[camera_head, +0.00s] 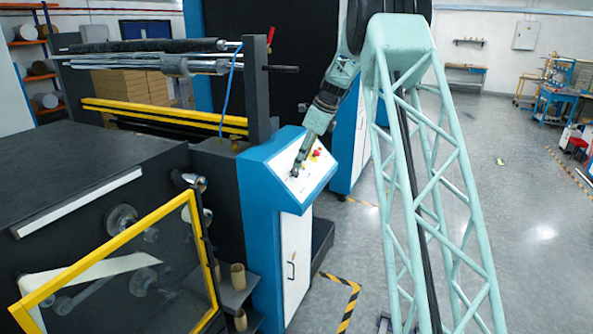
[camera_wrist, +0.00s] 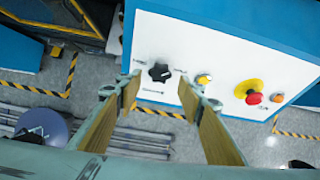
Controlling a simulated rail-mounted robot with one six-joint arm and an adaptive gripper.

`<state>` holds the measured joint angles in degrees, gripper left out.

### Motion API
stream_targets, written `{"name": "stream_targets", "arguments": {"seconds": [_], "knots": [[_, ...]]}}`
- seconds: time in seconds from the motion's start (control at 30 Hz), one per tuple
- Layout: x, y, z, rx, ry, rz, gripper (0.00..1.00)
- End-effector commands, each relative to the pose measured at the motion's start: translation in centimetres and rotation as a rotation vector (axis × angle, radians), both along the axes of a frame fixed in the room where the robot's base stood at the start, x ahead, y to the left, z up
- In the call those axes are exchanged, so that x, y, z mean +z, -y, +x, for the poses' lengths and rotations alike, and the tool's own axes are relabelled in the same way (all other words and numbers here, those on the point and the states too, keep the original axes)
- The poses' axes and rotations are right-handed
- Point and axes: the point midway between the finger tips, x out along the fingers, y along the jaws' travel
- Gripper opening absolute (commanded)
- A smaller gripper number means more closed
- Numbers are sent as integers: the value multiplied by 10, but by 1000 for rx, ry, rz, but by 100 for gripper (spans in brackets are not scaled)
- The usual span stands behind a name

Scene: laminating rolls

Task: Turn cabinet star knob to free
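The black star knob (camera_wrist: 159,72) is on the white control panel (camera_wrist: 220,55). A small light mark shows toward its right side. Small labels sit around it, too small to read. My gripper (camera_wrist: 158,92) is open, its two tan-padded fingers apart, with the knob showing in the gap just past the fingertips. No contact with the knob is visible. In the head view my gripper (camera_head: 296,169) is over the panel of the blue console (camera_head: 265,172), and I cannot make out the knob there.
Right of the knob are a yellow button (camera_wrist: 203,79), a red-and-yellow emergency button (camera_wrist: 249,91) and an orange button (camera_wrist: 277,97). The yellow-framed guard (camera_head: 118,243) stands at the machine's front. Open grey floor (camera_head: 540,230) lies to the right.

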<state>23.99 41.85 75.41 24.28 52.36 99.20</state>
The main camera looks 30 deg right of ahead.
Motion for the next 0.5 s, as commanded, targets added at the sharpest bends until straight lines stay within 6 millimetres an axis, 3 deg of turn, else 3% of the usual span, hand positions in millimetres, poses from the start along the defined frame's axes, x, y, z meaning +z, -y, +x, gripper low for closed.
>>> {"name": "stream_targets", "arguments": {"seconds": [0.2, 0.5], "knots": [[-27, -6, 9, 1, -1, 0, 35], [-51, -12, 18, 1, -1, -1, 35]]}}
